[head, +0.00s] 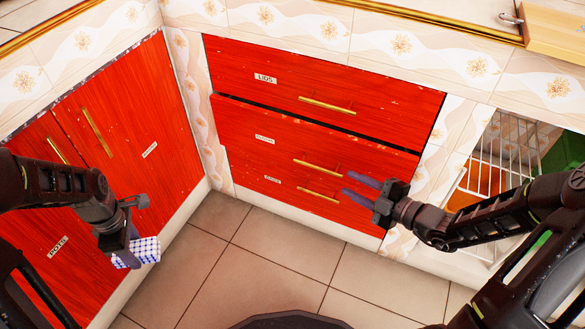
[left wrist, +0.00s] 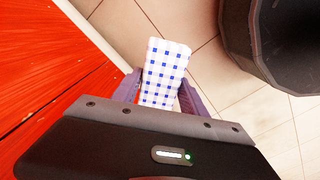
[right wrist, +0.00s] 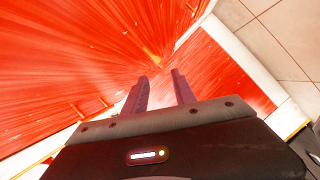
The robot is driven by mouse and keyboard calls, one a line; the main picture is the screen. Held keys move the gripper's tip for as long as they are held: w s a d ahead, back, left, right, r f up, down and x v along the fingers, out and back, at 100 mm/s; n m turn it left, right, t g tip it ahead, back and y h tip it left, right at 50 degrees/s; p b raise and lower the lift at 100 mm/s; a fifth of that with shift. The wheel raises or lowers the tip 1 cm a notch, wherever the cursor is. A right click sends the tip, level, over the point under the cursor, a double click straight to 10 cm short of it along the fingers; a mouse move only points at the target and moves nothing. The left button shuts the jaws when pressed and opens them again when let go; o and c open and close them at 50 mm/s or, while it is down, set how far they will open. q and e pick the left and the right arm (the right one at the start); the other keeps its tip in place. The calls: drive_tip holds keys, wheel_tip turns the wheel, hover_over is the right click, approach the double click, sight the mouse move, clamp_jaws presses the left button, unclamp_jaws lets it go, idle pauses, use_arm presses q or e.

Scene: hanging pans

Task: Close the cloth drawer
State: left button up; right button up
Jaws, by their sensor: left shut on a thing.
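A red drawer stack stands in the head view, its top drawer (head: 300,75) labelled LIDS. Below a dark gap, the middle drawer (head: 240,120) juts out slightly; its label is too small to read surely. The bottom drawer (head: 250,190) has its own brass handle (head: 318,194). My right gripper (head: 348,186) is open and empty, its fingers pointing at the drawer fronts beside the middle handle (head: 317,167); contact cannot be told. My left gripper (head: 132,236) is shut on a blue-and-white checked cloth (head: 145,252), which also shows in the left wrist view (left wrist: 165,70).
Red cupboard doors (head: 150,120) with brass handles stand at the left. A white wire rack (head: 505,150) sits in an opening at the right. The tiled floor (head: 260,240) before the drawers is clear. A wooden board (head: 555,30) lies on the counter.

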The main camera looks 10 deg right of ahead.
sight(326, 171)
drive_tip(key=b+x, duration=0.4)
drive_tip(key=x, duration=0.6)
drive_tip(key=shift+f, duration=0.2)
drive_tip(key=shift+w+a, duration=0.3)
drive_tip(key=shift+r, duration=0.1)
drive_tip(key=shift+c, duration=0.2)
clamp_jaws()
idle(0.5)
